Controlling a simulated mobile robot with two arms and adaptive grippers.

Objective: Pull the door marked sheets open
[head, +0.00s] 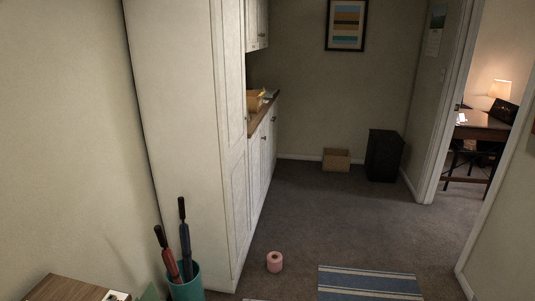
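A tall white cabinet (180,120) stands left of centre, its plain side facing me. Its narrow front (233,140) is seen at a steep angle, with panelled doors that look closed. Beyond it is a row of lower cabinet doors (262,155) with small dark knobs, under a brown countertop. White upper cabinet doors (257,22) hang above. I cannot read any marking on these doors, so I cannot tell which is marked sheets. Neither of my grippers is in view.
A teal stand (186,288) with umbrellas is by the cabinet's near corner. A pink roll (274,262) and striped rug (370,281) lie on the carpet. A cardboard box (336,160) and black bin (384,155) stand at the back. Mid-floor is clear; a doorway opens right.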

